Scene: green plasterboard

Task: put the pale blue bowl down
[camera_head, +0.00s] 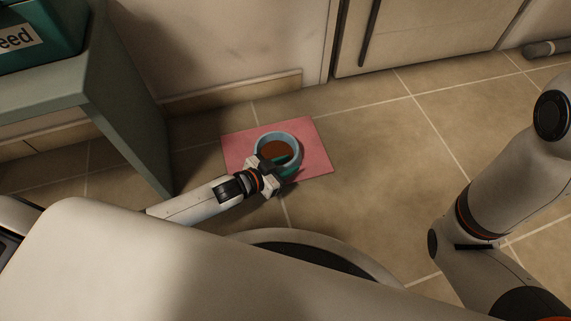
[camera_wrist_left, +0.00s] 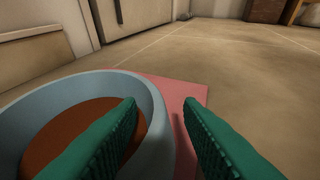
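The pale blue bowl (camera_head: 295,142) with brown contents sits upright on the pink mat (camera_head: 316,150) on the floor. In the left wrist view the bowl (camera_wrist_left: 158,130) fills the left side. My left gripper (camera_head: 282,168) is at the bowl's near rim. Its two green fingers (camera_wrist_left: 162,105) straddle the wall, one inside the bowl and one outside. Pink mat shows between the outer finger and the wall, so the fingers look open and not clamped. My right arm shows at the right of the head view, but its gripper is out of view.
A grey-green stand (camera_head: 110,95) with a teal bin (camera_head: 45,45) on it is at the left. A pale cabinet (camera_head: 430,35) stands at the back. Tiled floor (camera_head: 385,170) right of the mat is clear.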

